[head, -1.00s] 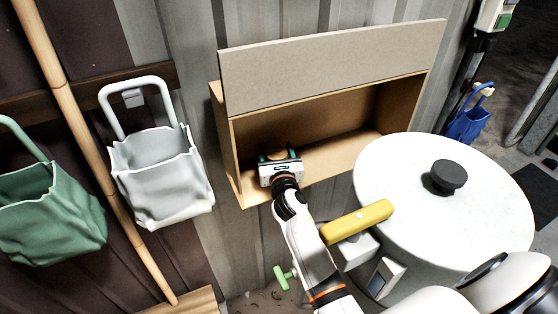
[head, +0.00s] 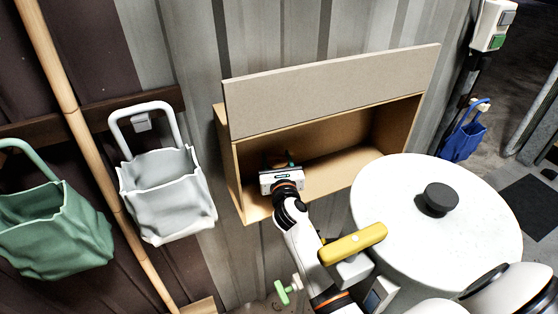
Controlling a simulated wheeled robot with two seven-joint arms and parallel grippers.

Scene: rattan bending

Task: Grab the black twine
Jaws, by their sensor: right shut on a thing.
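My right gripper (head: 279,160) reaches into the left part of an open wooden wall box (head: 355,169). It is shut on a small dark thing at its fingertips, which seems to be the black twine (head: 277,157). The gripper body and the shade of the box hide most of it, so its shape is unclear. My left gripper is not in view.
The box's raised flap (head: 335,90) hangs above the opening. A round white drum (head: 400,215) with a black knob (head: 440,199) stands to the right. A grey bag (head: 168,195) and a green bag (head: 50,230) hang at left beside a bamboo pole (head: 60,75).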

